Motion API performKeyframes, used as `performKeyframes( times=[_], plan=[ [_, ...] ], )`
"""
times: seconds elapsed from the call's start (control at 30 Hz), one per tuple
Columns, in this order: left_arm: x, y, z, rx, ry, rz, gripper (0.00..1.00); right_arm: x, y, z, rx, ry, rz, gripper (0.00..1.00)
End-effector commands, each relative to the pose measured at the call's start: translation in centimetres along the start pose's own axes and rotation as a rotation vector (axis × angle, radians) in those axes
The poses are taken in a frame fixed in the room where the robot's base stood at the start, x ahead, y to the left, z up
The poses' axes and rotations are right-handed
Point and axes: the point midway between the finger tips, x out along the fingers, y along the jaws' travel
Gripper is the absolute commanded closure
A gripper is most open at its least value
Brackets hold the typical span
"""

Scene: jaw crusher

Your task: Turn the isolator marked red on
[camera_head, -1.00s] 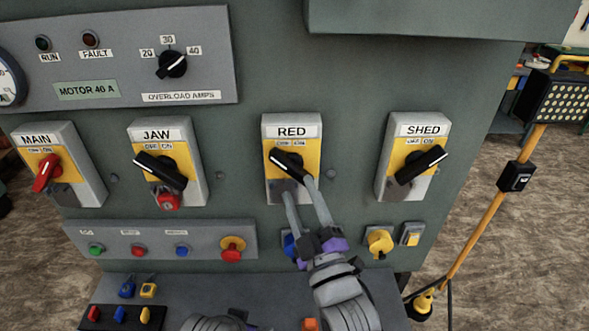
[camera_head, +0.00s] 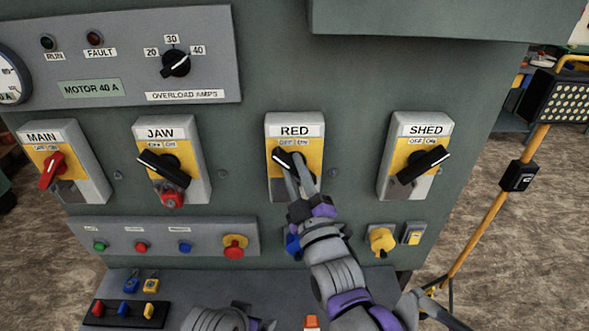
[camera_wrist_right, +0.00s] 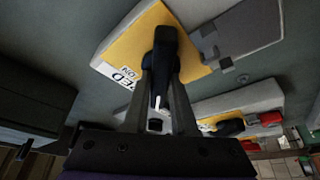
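The RED isolator (camera_head: 274,190) is a grey box with a yellow plate on the green cabinet. Its black handle (camera_head: 283,160) has its white-marked end toward the upper left, on the OFF side. It also shows in the right wrist view (camera_wrist_right: 164,48). My right gripper (camera_head: 301,177) is at this handle from below, its two fingers apart with a narrow gap. In the right wrist view the fingers lie on either side of the handle; whether they touch it is unclear. My left arm shows only partly at the bottom edge; its finger opening is not visible.
The JAW isolator (camera_head: 199,185), with a red padlock (camera_head: 172,198), is to the left, beyond it MAIN (camera_head: 93,188). The SHED isolator (camera_head: 387,183) is to the right. Below are push buttons (camera_head: 235,246), a yellow knob (camera_head: 382,241) and a ledge with padlocks. A lamp stand (camera_head: 483,228) is at right.

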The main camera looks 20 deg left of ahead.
Motion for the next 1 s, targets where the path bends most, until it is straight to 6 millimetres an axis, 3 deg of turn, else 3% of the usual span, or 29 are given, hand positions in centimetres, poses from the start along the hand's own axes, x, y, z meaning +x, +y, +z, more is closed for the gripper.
performKeyframes(
  times=[0.57,1.0],
  plan=[
    [0.4,0.0,0.6,0.000,-0.005,0.000,0.00,-0.1,-0.1,0.1,0.056,-0.002,0.021,1.00],
    [2.3,0.0,2.7,0.000,-0.023,0.000,0.00,-0.1,-0.2,0.1,0.375,-0.002,0.154,1.00]
  ],
)
